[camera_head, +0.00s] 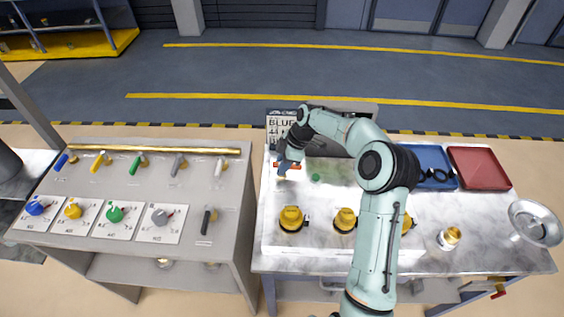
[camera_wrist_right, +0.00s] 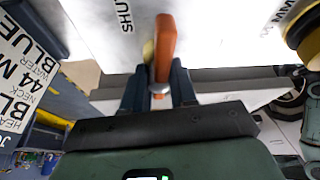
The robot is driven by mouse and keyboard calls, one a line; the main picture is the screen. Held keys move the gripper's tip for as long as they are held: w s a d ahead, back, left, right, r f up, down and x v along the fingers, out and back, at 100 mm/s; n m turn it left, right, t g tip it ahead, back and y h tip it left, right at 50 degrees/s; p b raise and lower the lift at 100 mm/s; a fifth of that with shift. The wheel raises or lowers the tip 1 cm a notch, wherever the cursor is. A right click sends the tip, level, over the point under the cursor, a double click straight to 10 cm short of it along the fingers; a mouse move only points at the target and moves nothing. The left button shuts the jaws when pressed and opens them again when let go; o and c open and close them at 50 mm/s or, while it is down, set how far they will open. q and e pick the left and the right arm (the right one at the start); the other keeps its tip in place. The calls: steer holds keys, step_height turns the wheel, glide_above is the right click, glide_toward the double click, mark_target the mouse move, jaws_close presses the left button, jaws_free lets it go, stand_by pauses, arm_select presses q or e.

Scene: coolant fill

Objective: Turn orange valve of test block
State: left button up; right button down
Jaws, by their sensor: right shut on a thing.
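The orange valve handle (camera_head: 292,166) is at the back left of the pale test block (camera_head: 325,197). In the right wrist view the orange handle (camera_wrist_right: 165,48) is a flat lever, with a yellowish part close behind it and the word SHUT printed to its left. My right gripper (camera_head: 283,171) reaches it from above. In the wrist view the fingers of my right gripper (camera_wrist_right: 158,88) are closed around the near end of the lever. In the head view the gripper and wrist partly hide the valve. My left gripper does not show.
A sign reading BLUE (camera_head: 281,121) stands behind the block. Yellow caps (camera_head: 291,219) line its front. A blue tray (camera_head: 430,160), red tray (camera_head: 474,165), brass cup (camera_head: 449,238) and metal bowl (camera_head: 536,224) are right. A panel of coloured valves (camera_head: 150,185) stands left.

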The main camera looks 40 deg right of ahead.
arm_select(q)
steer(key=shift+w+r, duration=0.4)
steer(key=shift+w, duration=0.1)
arm_select(e)
steer(key=shift+n+g, duration=0.3)
steer(key=shift+n, duration=0.3)
steer(key=c, duration=0.9)
jaws_free()
arm_select(q)
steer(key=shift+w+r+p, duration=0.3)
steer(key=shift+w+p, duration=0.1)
steer(key=shift+p, duration=0.05)
arm_select(e)
steer(key=v, duration=1.3)
steer(key=shift+d+r, duration=0.15)
steer(key=shift+d, duration=0.05)
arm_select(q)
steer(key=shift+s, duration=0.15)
arm_select(e)
steer(key=shift+s, duration=0.1)
